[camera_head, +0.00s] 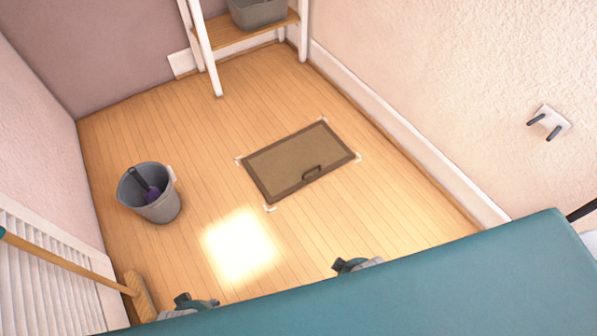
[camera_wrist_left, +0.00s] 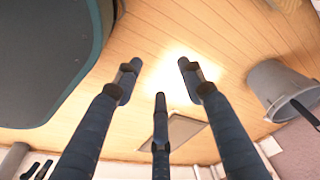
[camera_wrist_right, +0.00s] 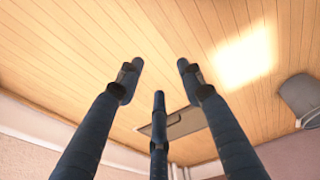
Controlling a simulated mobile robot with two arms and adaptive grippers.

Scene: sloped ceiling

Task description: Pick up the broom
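The broom leans at the lower left of the head view. Its wooden handle (camera_head: 65,262) slants up to the left edge, ending in a teal tip, and its tan brush head (camera_head: 139,297) is low on the right, by the white louvred panel. My left gripper (camera_head: 188,303) shows only in part beyond the teal edge, to the right of the brush head and apart from it. In the left wrist view its fingers (camera_wrist_left: 160,80) are spread with nothing between them. My right gripper (camera_head: 356,265) is farther right; in the right wrist view its fingers (camera_wrist_right: 160,80) are spread and empty.
A grey bucket (camera_head: 165,208) holding a dark-handled brush stands on the left floor. A framed hatch (camera_head: 270,168) with a handle lies mid-floor. A shelf (camera_head: 228,37) stands at the back, hooks (camera_head: 549,122) are on the right wall. My teal body fills the lower right. Floor between is clear.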

